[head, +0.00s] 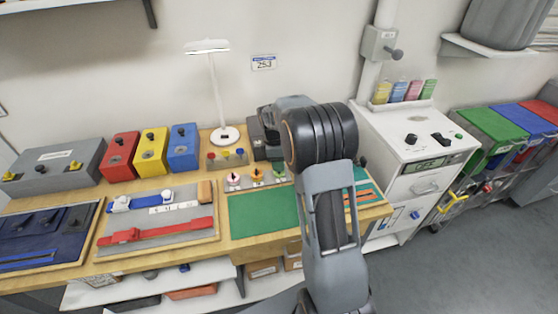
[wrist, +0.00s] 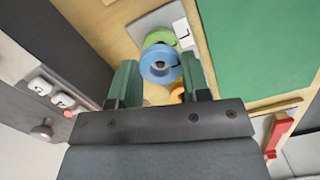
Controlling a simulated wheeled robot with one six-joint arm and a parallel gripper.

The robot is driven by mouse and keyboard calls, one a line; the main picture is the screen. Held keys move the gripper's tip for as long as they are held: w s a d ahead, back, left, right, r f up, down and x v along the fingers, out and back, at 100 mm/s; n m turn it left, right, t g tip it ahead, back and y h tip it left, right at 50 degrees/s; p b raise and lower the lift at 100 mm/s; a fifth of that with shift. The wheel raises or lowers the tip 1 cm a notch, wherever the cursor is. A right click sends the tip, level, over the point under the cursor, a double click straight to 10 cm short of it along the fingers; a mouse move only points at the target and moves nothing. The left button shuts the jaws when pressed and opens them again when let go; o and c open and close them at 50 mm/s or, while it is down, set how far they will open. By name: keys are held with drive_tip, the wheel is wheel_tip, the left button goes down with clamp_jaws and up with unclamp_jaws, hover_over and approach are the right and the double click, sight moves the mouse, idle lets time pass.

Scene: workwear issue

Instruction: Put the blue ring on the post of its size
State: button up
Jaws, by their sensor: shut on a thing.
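In the wrist view the blue ring (wrist: 147,71) sits between the two teal fingers of my gripper (wrist: 158,62), which is shut on it. A green ring (wrist: 158,37) lies just beyond it, and part of an orange piece (wrist: 177,95) shows below it by the right finger. Whether a post stands in the blue ring's hole I cannot tell. In the head view a small pale board (head: 243,187) behind the green mat bears pink, orange (head: 257,174) and green (head: 279,173) pieces. There my arm hides my gripper and the blue ring.
The green mat (head: 263,213) is bare. Left of it is a tray (head: 180,243) with red and blue tools. Behind stand a lamp (head: 225,134) and red, yellow and blue boxes (head: 183,152). A white cabinet (head: 428,181) stands to the right.

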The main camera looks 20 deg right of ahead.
drive_tip(key=shift+f, duration=0.2)
idle(0.3)
drive_tip(key=o, duration=1.3)
drive_tip(key=shift+o, duration=0.2)
drive_tip(key=shift+r, duration=0.15)
drive_tip(key=shift+r+p, duration=2.8)
drive_tip(key=shift+r, duration=0.6)
